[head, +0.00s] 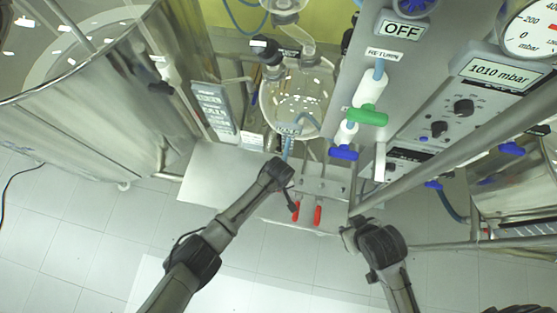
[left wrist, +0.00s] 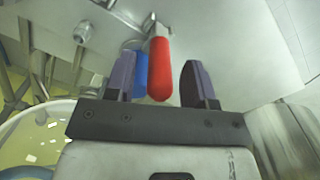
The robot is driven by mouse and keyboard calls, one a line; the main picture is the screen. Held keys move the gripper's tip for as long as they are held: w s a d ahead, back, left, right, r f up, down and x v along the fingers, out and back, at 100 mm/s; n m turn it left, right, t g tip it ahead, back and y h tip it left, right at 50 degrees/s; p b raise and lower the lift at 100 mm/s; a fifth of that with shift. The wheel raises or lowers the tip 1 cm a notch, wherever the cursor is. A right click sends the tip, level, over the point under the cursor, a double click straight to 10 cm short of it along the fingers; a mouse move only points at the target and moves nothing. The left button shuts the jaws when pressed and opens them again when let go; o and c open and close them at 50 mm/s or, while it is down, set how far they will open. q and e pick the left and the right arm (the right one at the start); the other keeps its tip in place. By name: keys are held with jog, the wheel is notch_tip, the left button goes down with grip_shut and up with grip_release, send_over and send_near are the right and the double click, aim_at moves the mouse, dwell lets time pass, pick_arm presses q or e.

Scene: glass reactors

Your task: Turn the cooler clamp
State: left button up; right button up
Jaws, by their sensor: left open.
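My left gripper (left wrist: 158,68) is open in the left wrist view, with one dark finger on each side of a red handle (left wrist: 160,68). The handle's tip lies between the fingers, with gaps at both sides. A blue handle (left wrist: 140,76) shows behind it, by the left finger. In the head view my left gripper (head: 292,203) is small and dark, by two red handles (head: 318,215) on a metal box. I cannot tell which handle is the cooler clamp. My right arm's end (head: 352,236) is right of the box; its fingers are not clear.
A glass flask (head: 296,95) stands behind the box. Green (head: 368,116) and blue (head: 343,153) handles are on a panel at the right. A diagonal metal bar (head: 450,150) crosses near my right arm. A large steel vessel (head: 90,120) stands at the left.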

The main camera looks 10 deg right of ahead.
pick_arm(q)
jog(key=shift+f, duration=0.7)
jog(key=shift+c, duration=0.4)
grip_shut()
